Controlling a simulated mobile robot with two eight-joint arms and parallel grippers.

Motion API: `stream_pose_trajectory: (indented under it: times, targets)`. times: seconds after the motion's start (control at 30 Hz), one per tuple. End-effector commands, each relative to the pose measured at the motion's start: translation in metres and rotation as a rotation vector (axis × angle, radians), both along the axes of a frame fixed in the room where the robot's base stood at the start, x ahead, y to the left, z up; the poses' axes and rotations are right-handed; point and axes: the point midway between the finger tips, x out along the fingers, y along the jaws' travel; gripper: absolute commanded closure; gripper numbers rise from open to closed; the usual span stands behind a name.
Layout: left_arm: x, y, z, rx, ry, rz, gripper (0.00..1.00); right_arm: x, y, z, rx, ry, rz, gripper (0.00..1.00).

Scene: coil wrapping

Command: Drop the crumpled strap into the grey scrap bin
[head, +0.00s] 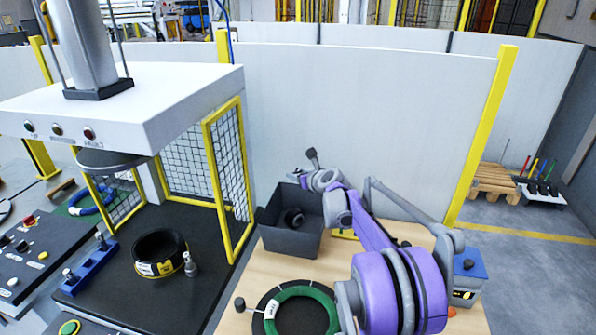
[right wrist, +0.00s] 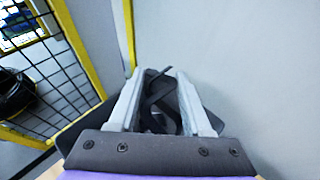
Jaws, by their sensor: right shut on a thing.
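My right gripper (head: 300,177) is over the back right part of the grey scrap bin (head: 282,241). In the right wrist view its two pale fingers (right wrist: 160,100) are shut on the crumpled strap (right wrist: 156,88), a dark band with loops and crossing ends. The dark bin (right wrist: 209,116) shows behind and beside the fingers there. In the head view a dark curled thing (head: 293,218) shows inside the bin outline; I cannot tell if it is part of the held strap. My left gripper is not in view.
A green ring (head: 290,292) lies on the wooden table in front of the bin. A yellow-framed mesh guard (head: 228,165) stands left of the bin, beside a black coil (head: 160,253). A blue box (head: 470,268) is at the right. A pale wall stands behind.

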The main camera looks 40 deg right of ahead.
Motion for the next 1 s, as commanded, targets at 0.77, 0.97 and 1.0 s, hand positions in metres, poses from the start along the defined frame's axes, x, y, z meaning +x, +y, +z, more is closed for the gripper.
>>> stream_pose_trajectory:
  times: [0.77, 0.97, 1.0]
  targets:
    - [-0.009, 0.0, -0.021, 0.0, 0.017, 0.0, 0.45, 0.0, 0.0, -0.039, 0.001, 0.0, 0.001, 0.26]
    - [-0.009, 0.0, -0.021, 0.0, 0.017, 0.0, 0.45, 0.0, 0.0, -0.04, 0.001, 0.0, 0.001, 0.16]
    - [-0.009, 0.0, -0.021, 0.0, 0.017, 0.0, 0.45, 0.0, 0.0, -0.04, 0.001, 0.0, 0.0, 0.16]
